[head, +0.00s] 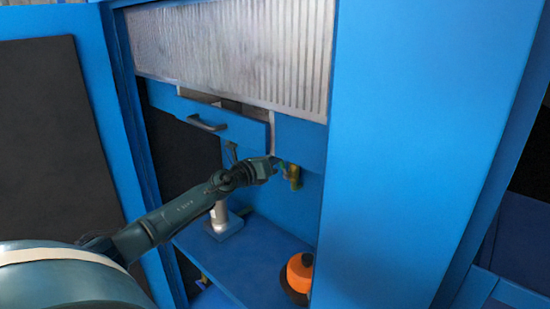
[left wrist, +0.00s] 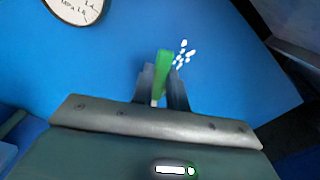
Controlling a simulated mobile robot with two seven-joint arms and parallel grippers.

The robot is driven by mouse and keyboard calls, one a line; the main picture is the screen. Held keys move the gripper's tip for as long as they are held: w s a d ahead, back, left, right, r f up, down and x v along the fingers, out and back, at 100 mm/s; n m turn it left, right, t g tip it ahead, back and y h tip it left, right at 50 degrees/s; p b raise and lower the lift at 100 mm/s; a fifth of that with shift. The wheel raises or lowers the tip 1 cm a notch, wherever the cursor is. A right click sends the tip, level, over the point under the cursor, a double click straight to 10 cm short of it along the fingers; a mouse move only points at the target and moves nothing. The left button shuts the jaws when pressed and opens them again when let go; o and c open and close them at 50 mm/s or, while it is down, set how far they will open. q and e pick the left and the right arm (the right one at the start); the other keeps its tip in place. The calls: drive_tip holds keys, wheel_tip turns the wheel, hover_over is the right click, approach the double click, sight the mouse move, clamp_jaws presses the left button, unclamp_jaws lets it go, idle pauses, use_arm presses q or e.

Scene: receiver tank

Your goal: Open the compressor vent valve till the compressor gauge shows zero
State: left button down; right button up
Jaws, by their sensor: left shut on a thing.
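My left gripper (head: 275,166) reaches into the blue cabinet from the left in the head view. In the left wrist view the left gripper (left wrist: 163,88) is shut on a green valve handle (left wrist: 163,62), which stands up between the fingers. In the head view a small green and yellow fitting (head: 291,174) shows just right of the gripper. Part of a white round gauge (left wrist: 78,8) is at the top left of the left wrist view; its needle and reading cannot be made out. My right gripper is not in view.
An orange round object (head: 299,270) sits on the blue shelf (head: 250,262) at the lower right. A grey post (head: 219,215) stands behind my forearm. A drawer front with a dark handle (head: 207,124) is above, and a wide blue panel (head: 420,150) stands to the right.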

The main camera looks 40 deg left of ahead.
use_arm(q)
drive_tip(key=c, duration=1.4)
unclamp_jaws()
drive_tip(key=shift+s, duration=0.1)
drive_tip(key=shift+s+a+b, duration=0.15)
drive_tip(key=shift+s+b, duration=0.1)
drive_tip(key=shift+s, duration=1.9)
drive_tip(key=shift+s+a+b, duration=0.2)
drive_tip(key=shift+s, duration=1.95)
drive_tip(key=shift+s+a+b, duration=0.15)
drive_tip(key=shift+s+b, duration=0.1)
drive_tip(key=shift+s, duration=1.9)
